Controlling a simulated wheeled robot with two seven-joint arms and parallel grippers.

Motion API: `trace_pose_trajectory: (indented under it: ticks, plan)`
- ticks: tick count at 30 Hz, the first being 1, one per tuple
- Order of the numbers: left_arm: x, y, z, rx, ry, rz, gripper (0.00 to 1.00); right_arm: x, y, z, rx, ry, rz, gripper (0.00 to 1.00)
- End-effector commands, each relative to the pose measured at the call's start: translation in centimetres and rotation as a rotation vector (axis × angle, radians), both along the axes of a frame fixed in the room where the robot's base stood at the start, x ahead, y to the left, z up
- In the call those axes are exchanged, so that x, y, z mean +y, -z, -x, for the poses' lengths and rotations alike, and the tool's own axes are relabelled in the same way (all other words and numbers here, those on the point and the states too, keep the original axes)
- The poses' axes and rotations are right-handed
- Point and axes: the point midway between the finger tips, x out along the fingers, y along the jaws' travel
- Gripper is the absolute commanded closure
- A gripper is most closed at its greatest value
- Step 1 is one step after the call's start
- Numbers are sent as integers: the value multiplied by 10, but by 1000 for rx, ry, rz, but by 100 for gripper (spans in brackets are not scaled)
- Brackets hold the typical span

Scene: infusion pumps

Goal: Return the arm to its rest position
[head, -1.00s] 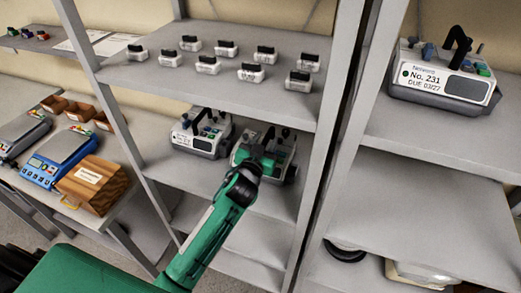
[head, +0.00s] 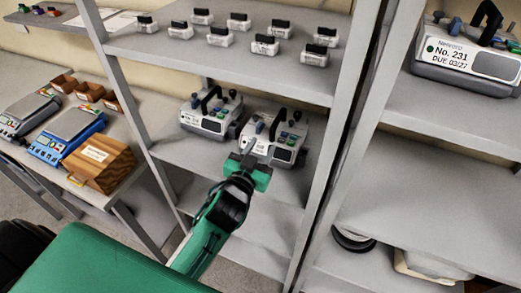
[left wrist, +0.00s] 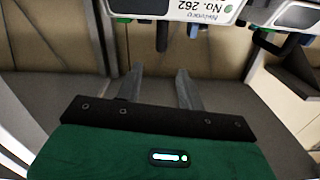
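My left gripper (head: 247,158) is in front of the middle shelf, close to the front of the right-hand pump (head: 279,142). In the left wrist view its two fingers (left wrist: 160,90) stand apart with nothing between them. The view appears upside down there, and a white pump labelled No. 262 (left wrist: 188,10) shows at the top, beyond the fingertips. A second pump (head: 208,117) with a black handle stands to the left on the same shelf. My right gripper is not in view.
The upper shelf (head: 150,55) holds several small white devices with black tops. Grey rack posts (head: 340,130) stand on either side. A pump labelled No. 231 (head: 465,58) stands on the right rack. A bench at left holds blue scales (head: 68,138) and a wooden box (head: 100,163).

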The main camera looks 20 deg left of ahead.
Motion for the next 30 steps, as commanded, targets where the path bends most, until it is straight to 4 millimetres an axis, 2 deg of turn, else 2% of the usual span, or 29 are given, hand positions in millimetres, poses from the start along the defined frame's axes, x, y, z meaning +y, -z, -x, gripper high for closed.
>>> trace_pose_trajectory:
  ticks: [11, 14, 16, 20, 24, 30]
  plan:
    - [1, 2, 1, 9, -3, 1, 62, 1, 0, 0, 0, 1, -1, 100]
    - [7, 14, 9, 69, -24, 3, 62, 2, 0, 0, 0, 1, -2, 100]
    - [15, 31, 20, 154, -51, 7, 62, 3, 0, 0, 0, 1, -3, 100]
    - [30, 76, 60, 401, -97, 10, 62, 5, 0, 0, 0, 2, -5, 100]
    - [38, 118, 116, 684, -104, 1, 62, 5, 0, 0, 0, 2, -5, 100]
    - [39, 150, 185, 977, -62, -17, 62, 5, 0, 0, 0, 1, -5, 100]
